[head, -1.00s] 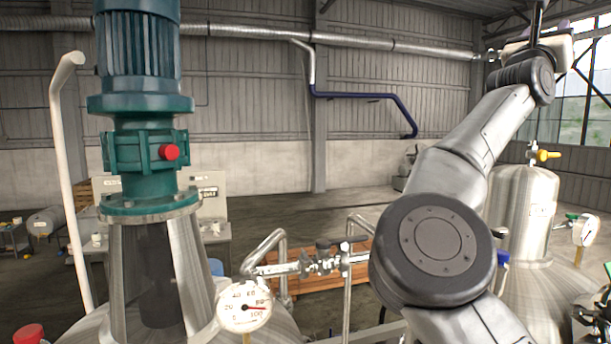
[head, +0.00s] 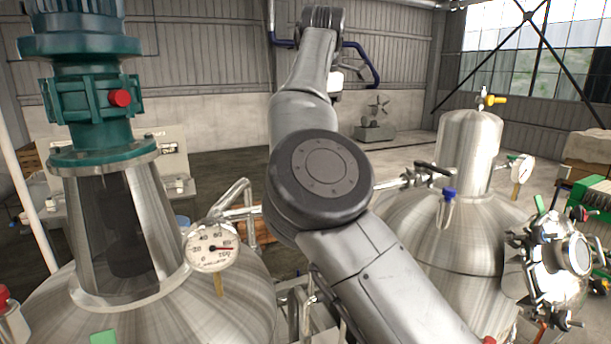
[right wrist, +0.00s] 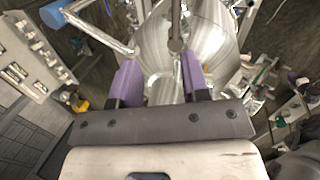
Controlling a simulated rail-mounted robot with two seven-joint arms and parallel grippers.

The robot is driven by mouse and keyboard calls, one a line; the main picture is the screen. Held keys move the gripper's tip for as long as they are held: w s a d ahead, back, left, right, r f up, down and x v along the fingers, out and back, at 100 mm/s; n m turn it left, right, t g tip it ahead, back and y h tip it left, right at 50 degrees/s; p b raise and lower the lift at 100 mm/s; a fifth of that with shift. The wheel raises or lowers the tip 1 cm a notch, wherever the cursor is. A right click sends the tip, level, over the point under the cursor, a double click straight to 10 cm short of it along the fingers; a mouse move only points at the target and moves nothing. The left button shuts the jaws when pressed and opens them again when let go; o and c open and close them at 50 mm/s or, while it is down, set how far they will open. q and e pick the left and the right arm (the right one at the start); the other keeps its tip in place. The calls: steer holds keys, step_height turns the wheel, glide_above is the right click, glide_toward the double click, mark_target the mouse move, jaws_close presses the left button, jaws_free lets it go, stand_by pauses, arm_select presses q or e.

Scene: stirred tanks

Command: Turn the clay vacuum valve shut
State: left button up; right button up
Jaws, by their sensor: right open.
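My right gripper (right wrist: 160,82) has two purple fingers, spread apart with nothing between them in the right wrist view. A steel tank and pipes lie beyond the fingers. In the head view my right arm hides the gripper's fingers. I cannot pick out a clay-coloured vacuum valve with certainty. Handles in the head view include a yellow one (head: 495,99) on top of the far right tank, a dark one (head: 433,168) on the pipe and a blue one (head: 449,194) on the right tank. My left gripper is not in view.
A left tank with a teal motor (head: 90,100) and a dial gauge (head: 211,246) stands close on the left. The right tank (head: 465,235) carries a round steel hatch fitting (head: 568,255). Pipes run between the tanks, partly behind my arm.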

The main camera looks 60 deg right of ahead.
steer(key=shift+m+g+y, duration=0.3)
steer(key=shift+m+y, duration=0.2)
steer(key=shift+m, duration=0.1)
steer(key=f, duration=0.4)
steer(key=w+f, duration=0.1)
steer(key=f, duration=0.9)
steer(key=shift+w+p, duration=0.25)
steer(key=shift+p, duration=0.1)
jaws_close()
